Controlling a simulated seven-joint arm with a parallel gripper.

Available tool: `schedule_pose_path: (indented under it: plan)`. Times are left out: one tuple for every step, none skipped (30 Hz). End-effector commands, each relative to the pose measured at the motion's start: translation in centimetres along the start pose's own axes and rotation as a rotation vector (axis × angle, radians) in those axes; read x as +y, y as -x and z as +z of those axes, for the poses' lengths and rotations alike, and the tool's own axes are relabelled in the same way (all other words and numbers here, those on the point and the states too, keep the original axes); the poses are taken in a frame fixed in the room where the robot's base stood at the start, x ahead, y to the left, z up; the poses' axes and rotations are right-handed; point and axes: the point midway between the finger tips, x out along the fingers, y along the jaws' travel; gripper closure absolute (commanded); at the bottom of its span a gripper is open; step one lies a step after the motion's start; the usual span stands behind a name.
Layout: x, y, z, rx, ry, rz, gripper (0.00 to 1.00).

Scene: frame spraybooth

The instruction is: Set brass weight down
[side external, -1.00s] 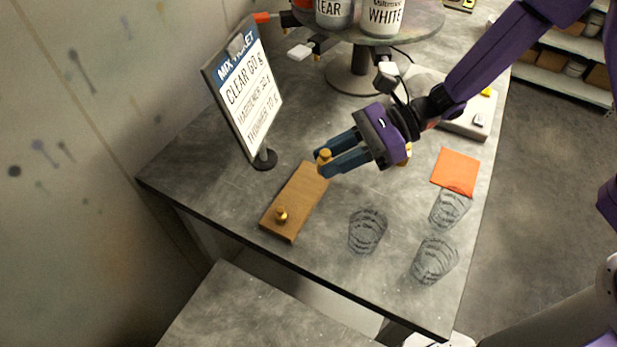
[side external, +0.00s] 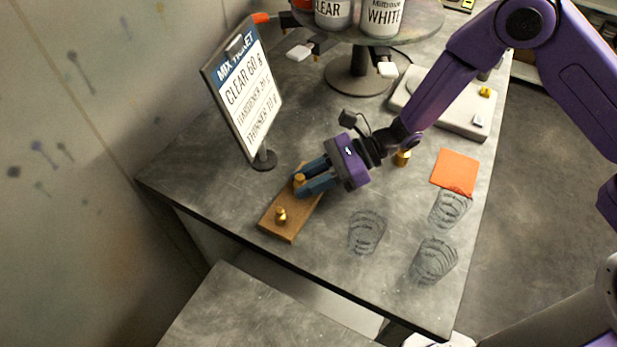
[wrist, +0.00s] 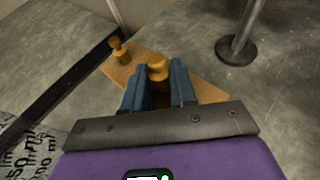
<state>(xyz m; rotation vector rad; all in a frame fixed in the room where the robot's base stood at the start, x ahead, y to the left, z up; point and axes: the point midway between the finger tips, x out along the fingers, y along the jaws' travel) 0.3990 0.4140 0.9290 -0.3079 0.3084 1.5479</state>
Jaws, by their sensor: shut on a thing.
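My gripper (side external: 314,184) is shut on a brass weight (side external: 299,180), which sits between its blue fingertips. In the wrist view the held weight (wrist: 157,66) shows its round knob between the fingers, and its lower part is hidden. The gripper is over the wooden block (side external: 290,232), toward its far end. I cannot tell whether the held weight touches the block. A second, smaller brass weight (side external: 281,217) stands upright on the near end of the block; it also shows in the wrist view (wrist: 120,52). Another brass weight (side external: 402,158) stands on the table behind the gripper.
The mix ticket sign (side external: 243,95) stands on its round base left of the gripper. An orange cloth (side external: 455,172) and a scale (side external: 440,105) lie at the right. The table's front edge is near the block.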

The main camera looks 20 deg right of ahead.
Motion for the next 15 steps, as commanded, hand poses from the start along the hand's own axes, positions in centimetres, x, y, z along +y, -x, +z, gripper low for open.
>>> schedule_pose_path:
  plan:
    - [-0.02,0.01,0.07,-0.001,0.001,0.000,1.00]
    - [-0.02,0.01,0.07,-0.001,0.001,0.000,1.00]
    - [-0.02,0.02,0.08,-0.001,0.001,0.000,1.00]
    - [-0.02,0.02,0.07,-0.001,0.000,0.000,1.00]
    - [-0.02,0.00,0.04,-0.001,0.000,0.000,1.00]
    - [-0.01,-0.03,-0.05,-0.001,0.000,0.000,1.00]
    - [-0.01,-0.06,-0.14,-0.001,0.000,0.000,1.00]
    - [0.00,-0.10,-0.21,-0.001,-0.001,0.000,1.00]
    - [-0.01,-0.07,-0.18,-0.001,0.000,0.000,0.61]
    - [-0.01,-0.07,-0.17,-0.001,0.000,0.000,0.51]
    - [-0.01,-0.07,-0.17,-0.001,0.000,0.000,0.48]
    - [-0.01,-0.07,-0.17,0.000,0.000,0.000,0.48]
    - [-0.01,-0.07,-0.17,0.000,0.000,0.000,0.48]
    - [-0.01,-0.07,-0.17,0.000,0.000,0.000,0.48]
    - [-0.01,-0.06,-0.16,0.000,0.000,0.000,0.48]
